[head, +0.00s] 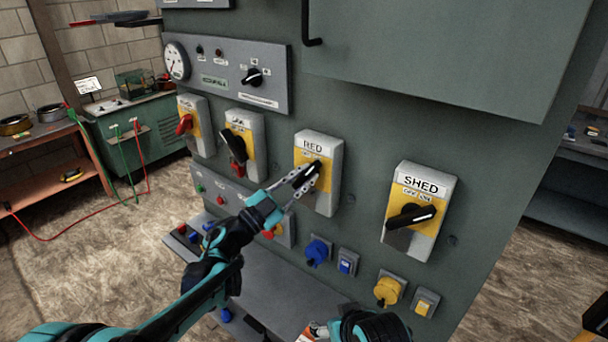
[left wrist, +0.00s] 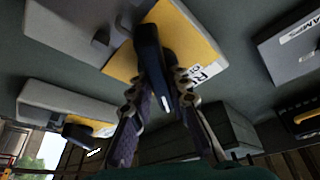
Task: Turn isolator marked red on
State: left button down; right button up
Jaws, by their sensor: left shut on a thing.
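The isolator marked RED (head: 329,189) is a pale grey box with a yellow plate on the panel, between a similar switch and the one marked SHED. Its black rotary handle (head: 314,168) points up and to the right in the head view. My left gripper (head: 306,180) is shut on this handle, with a finger on each side. In the left wrist view the dark handle (left wrist: 149,55) sits between the fingertips (left wrist: 158,85), in front of the yellow plate (left wrist: 188,35). The fingers hide part of the handle and the plate's lettering. My right gripper's fingers do not show.
The SHED isolator (head: 418,213) stands to the right, its handle (head: 411,216) jutting out. Two more isolators are to the left, one with a red handle (head: 184,124). Blue (head: 318,252) and yellow (head: 387,291) sockets protrude below. A grey ledge (head: 275,291) lies under the panel.

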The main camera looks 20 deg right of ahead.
pick_arm(q)
jog(key=shift+m+g+p, duration=0.3)
jog(key=shift+m+g, duration=0.3)
jog(key=shift+m, duration=0.8)
jog(key=c, duration=1.4)
grip_release()
jog(key=shift+c, duration=0.2)
jog(key=v, duration=1.2)
jog(key=shift+w+a+r, duration=0.1)
